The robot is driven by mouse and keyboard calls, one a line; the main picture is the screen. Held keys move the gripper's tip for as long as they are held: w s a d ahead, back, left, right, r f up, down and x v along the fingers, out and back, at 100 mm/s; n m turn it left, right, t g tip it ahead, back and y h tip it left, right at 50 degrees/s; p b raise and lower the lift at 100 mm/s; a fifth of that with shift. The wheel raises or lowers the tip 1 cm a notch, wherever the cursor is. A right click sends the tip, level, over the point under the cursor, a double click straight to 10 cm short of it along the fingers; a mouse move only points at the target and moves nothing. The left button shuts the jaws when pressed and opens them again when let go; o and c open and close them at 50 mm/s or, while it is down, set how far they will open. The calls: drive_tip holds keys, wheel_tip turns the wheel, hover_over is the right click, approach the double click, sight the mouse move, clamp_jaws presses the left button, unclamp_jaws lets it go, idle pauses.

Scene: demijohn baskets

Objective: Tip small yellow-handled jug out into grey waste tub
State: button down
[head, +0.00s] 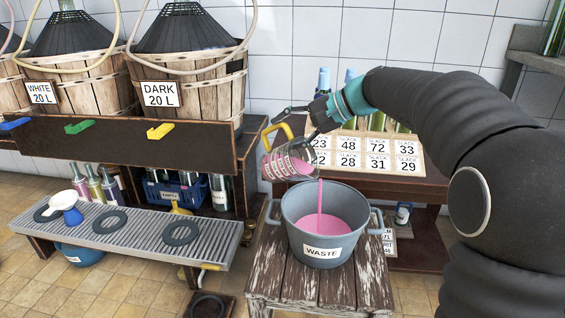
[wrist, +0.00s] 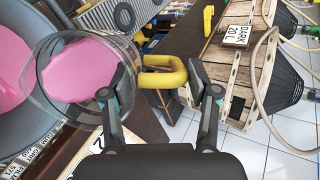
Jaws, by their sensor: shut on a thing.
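The small jug (head: 287,163) is clear, with a yellow handle (head: 279,132), and holds pink liquid. My gripper (head: 296,118) is shut on the yellow handle, which also shows between the fingers in the wrist view (wrist: 163,74). The jug is tilted over the grey waste tub (head: 294,224), which stands on a worn wooden stool. A pink stream (head: 320,197) runs from the jug's lip down into the tub. Pink liquid (head: 333,215) covers the tub's bottom. In the wrist view the jug (wrist: 92,75) still has pink liquid in it.
Wooden baskets marked WHITE 20 L and DARK 20 L (head: 190,95) stand at the back left, above coloured taps. A grated bench (head: 150,235) with black rings is at left. A number board (head: 370,152) and bottles stand behind the tub.

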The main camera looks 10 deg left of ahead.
drive_tip(key=shift+r, duration=0.1)
drive_tip(key=shift+d, duration=0.1)
idle(0.4)
drive_tip(key=shift+s+d+f+b, duration=0.1)
drive_tip(key=shift+f+b, duration=0.1)
drive_tip(key=shift+b, duration=0.15)
drive_tip(key=shift+s+d+y+b, duration=0.15)
drive_tip(key=shift+d+y+b, duration=0.1)
drive_tip(key=shift+y+b, duration=0.25)
drive_tip(key=shift+d, duration=0.1)
drive_tip(key=shift+s+d+f+n+t+y, duration=0.3)
drive_tip(key=shift+d+t+y, duration=0.2)
drive_tip(key=shift+y, duration=0.1)
